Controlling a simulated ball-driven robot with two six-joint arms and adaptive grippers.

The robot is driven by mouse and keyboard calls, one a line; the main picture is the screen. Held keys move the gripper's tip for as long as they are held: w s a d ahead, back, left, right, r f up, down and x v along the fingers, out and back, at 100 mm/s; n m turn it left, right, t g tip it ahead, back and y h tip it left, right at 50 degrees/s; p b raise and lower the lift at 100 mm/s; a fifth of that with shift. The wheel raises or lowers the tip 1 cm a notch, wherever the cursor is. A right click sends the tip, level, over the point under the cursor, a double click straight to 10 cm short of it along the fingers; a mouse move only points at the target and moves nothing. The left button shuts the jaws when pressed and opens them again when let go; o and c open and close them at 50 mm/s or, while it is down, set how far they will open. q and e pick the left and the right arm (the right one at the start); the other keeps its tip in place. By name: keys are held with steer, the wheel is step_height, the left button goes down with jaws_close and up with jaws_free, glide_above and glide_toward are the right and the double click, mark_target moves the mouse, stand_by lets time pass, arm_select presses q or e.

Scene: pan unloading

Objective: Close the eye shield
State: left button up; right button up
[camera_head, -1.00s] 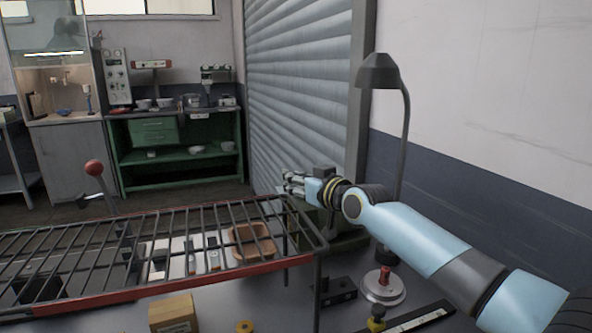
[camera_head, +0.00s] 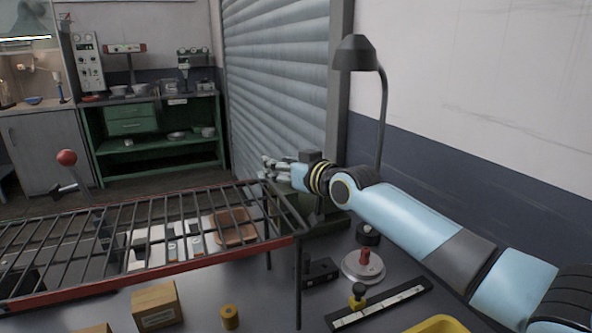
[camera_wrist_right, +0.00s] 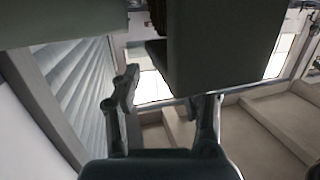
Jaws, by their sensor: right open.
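I cannot pick out the eye shield for certain. A dark green machine (camera_head: 325,222) stands partly hidden behind my right arm, below the shutter. My right gripper (camera_head: 272,170) reaches left over the far right corner of the barred rack, its fingers apart. In the right wrist view, my open fingers (camera_wrist_right: 165,105) point up toward a large dark grey-green block (camera_wrist_right: 225,45) that fills the upper middle. A second grey-green part (camera_wrist_right: 60,22) shows at upper left. Nothing is visibly held, and I cannot tell whether the fingers touch the block. My left gripper is not in view.
A barred rack (camera_head: 170,272) with a red front edge covers the bench's left. A red-knobbed lever (camera_head: 66,157) rises behind it. A lamp (camera_head: 355,53), wooden block (camera_head: 157,306), round metal base (camera_head: 363,267) and yellow tray (camera_head: 440,325) are near. Shutter (camera_head: 280,90) stands behind.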

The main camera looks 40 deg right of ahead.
steer(key=s+r, duration=0.1)
steer(key=s, duration=0.9)
steer(key=shift+r, duration=0.2)
steer(key=shift+d, duration=0.1)
